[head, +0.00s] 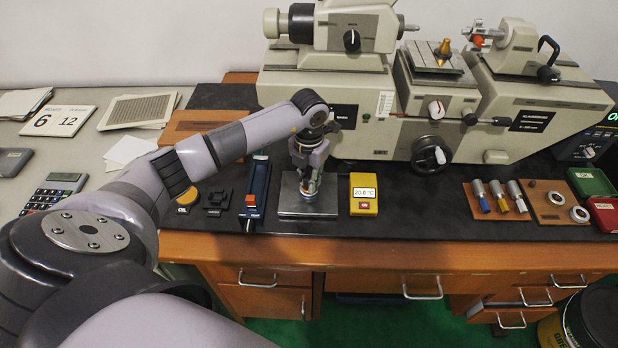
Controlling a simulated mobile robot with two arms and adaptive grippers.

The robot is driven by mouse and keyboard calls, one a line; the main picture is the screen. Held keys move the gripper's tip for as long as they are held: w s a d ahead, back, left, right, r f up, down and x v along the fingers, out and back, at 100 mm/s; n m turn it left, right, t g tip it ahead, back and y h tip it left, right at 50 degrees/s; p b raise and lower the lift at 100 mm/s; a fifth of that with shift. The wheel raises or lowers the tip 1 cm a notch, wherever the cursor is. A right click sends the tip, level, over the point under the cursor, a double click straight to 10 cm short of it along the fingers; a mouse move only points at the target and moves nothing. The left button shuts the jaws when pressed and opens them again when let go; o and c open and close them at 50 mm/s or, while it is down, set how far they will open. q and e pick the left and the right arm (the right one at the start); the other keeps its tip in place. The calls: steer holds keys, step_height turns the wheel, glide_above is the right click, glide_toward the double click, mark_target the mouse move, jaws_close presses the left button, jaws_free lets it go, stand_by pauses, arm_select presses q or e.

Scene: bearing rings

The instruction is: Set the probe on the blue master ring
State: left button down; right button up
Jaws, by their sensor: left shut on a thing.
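My left gripper (309,190) points down, low over the steel plate (307,209) on the black bench mat. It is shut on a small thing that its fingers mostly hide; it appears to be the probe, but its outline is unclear. The blue master ring cannot be made out clearly; the gripper covers the middle of the plate, and I cannot tell whether the held thing touches anything there. A yellow thermometer box (364,196) reading 20.0 °C stands just right of the plate. My right gripper is not in view.
A large beige measuring machine (432,100) stands behind the plate. Left of the plate are a blue-and-black tool (255,190) and a black fixture (216,200). Wooden boards (505,213) with coloured-handled gauges and metal rings (579,214) lie right.

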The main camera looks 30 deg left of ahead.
arm_select(q)
steer(key=shift+f, duration=0.2)
steer(key=c, duration=1.4)
jaws_free()
steer(key=shift+r, duration=0.1)
steer(key=shift+r+p, duration=2.75)
steer(key=shift+r, duration=1.45)
